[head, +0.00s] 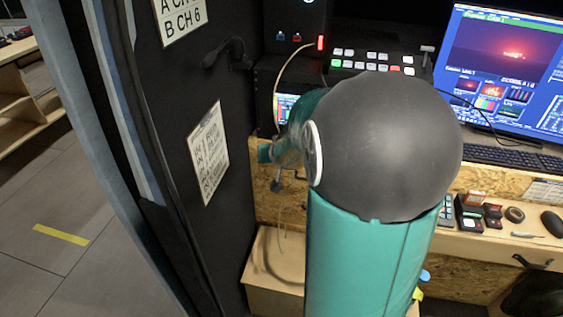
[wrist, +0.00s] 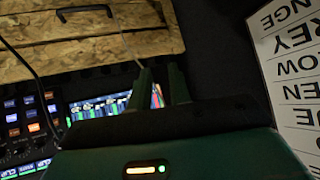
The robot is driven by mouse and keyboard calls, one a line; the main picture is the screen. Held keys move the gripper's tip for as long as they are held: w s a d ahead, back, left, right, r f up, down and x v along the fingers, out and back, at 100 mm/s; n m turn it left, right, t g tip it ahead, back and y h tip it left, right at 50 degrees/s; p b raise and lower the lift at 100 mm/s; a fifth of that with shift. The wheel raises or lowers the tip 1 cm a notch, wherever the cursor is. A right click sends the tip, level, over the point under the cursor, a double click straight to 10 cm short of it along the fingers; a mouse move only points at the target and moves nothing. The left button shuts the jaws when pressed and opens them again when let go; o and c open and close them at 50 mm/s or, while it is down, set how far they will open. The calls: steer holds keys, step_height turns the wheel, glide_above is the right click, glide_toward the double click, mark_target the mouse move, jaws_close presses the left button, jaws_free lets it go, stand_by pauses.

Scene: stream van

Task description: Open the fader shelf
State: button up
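An OSB board front (wrist: 110,35) with a black bar handle (wrist: 84,12) spans the upper left of the wrist view. I cannot tell for sure that it is the fader shelf. In the head view a black handle (head: 532,262) sits on the OSB front under the desk at the lower right. My gripper (wrist: 160,72) shows two dark green fingers with a gap between them. They look empty, below the board and right of its handle in the wrist picture. In the head view my gripper (head: 270,168) is partly hidden by my arm, before the desk's left OSB part.
A dark wall with a lettered sign (head: 208,152) stands close on the left; a sign (wrist: 292,70) is also near in the wrist view. The desk (head: 480,245) bears a switcher (head: 372,62), monitor (head: 505,70) and keyboard (head: 510,158). A pale wooden box (head: 272,275) stands below.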

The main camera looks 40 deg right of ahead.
steer(key=d+f+m+t+y, duration=0.2)
steer(key=d+f+m+t, duration=0.2)
steer(key=d+f, duration=0.95)
steer(key=s+d+f+m+t, duration=0.2)
steer(key=s+f+m+t, duration=0.45)
steer(key=s+f, duration=0.5)
steer(key=shift+m, duration=0.45)
steer(key=w+r, duration=0.1)
steer(key=w, duration=0.3)
steer(key=w+r, duration=0.1)
steer(key=w, duration=0.4)
steer(key=w+d, duration=0.1)
steer(key=w, duration=0.3)
steer(key=shift+w+r, duration=0.3)
steer(key=shift+r, duration=0.1)
steer(key=shift+c, duration=0.4)
jaws_close()
